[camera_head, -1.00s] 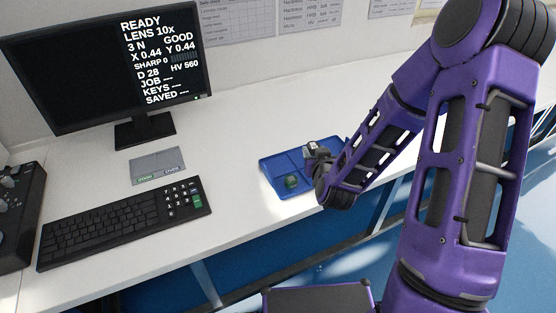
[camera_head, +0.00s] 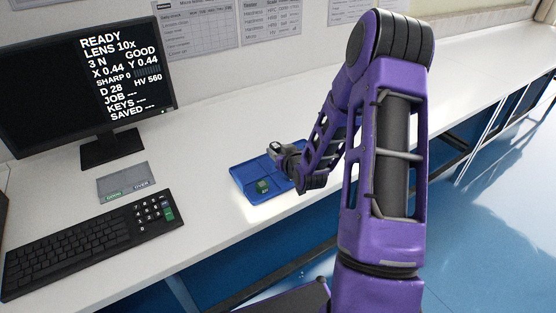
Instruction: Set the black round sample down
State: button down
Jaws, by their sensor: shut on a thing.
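My gripper (camera_head: 278,150) is over the right part of a blue divided tray (camera_head: 243,177) on the white bench. Its fingers are small and partly hidden by my wrist and forearm. The black round sample cannot be made out; the gripper and arm hide whatever is between the fingers. A dark green piece (camera_head: 263,186) sits in the tray's front compartment, left of my wrist.
A monitor (camera_head: 85,85) stands at the back left, reading READY. A grey pad marked GOOD and OVER (camera_head: 122,176) lies before it, and a black keyboard (camera_head: 75,250) is at the front left. The bench (camera_head: 440,90) is clear to the right.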

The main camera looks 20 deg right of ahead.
notch_tip(320, 180, down, 3)
jog(key=shift+f, duration=0.15)
jog(key=shift+f+b, duration=0.35)
jog(key=shift+b, duration=0.25)
jog(key=shift+f, duration=0.15)
